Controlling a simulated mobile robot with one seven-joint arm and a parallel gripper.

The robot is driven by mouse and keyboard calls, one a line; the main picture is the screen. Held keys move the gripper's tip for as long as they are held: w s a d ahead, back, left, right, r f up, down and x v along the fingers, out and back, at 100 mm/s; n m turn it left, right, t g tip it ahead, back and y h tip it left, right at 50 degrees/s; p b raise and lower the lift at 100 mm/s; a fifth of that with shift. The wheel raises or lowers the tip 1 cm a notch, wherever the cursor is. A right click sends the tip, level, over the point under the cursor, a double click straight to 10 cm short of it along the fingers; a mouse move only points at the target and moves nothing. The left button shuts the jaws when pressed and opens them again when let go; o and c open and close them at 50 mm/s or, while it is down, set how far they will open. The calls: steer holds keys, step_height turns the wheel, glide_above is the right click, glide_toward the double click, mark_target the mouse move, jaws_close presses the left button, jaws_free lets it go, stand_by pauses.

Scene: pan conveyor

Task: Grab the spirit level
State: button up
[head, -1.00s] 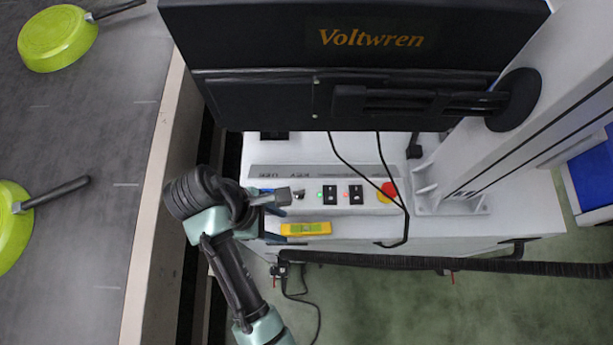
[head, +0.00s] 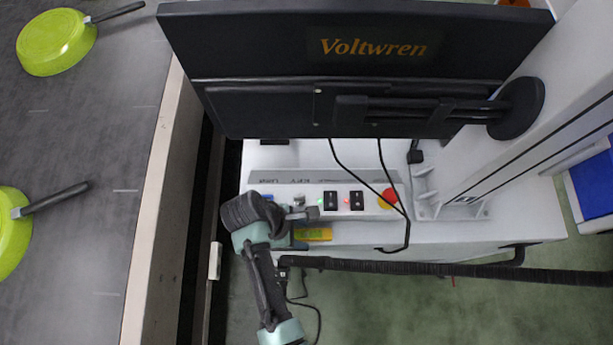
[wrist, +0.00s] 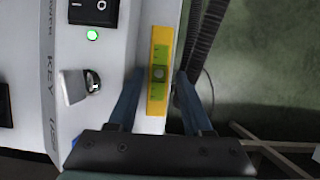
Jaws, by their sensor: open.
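The yellow spirit level (head: 314,234) lies on the front ledge of the white control panel, below the switches. In the head view my arm covers its left part. In the wrist view the level (wrist: 160,58) runs upright in the picture, with its green vial in the middle. My gripper (wrist: 160,90) is open, with one blue finger on each side of the level's near part. The fingers appear apart from the level; I cannot tell how far above the ledge they are. In the head view my gripper (head: 300,240) is mostly hidden behind my wrist.
A key switch (wrist: 78,86) sticks up left of the fingers. The panel also has black switches (head: 330,201) and a red emergency button (head: 388,194). A black monitor (head: 350,60) hangs above. Black hose (head: 420,265) runs along the front. Green pans (head: 55,42) lie on the conveyor (head: 95,150) at left.

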steer(key=shift+x, duration=0.75)
steer(key=shift+w, duration=0.1)
jaws_close()
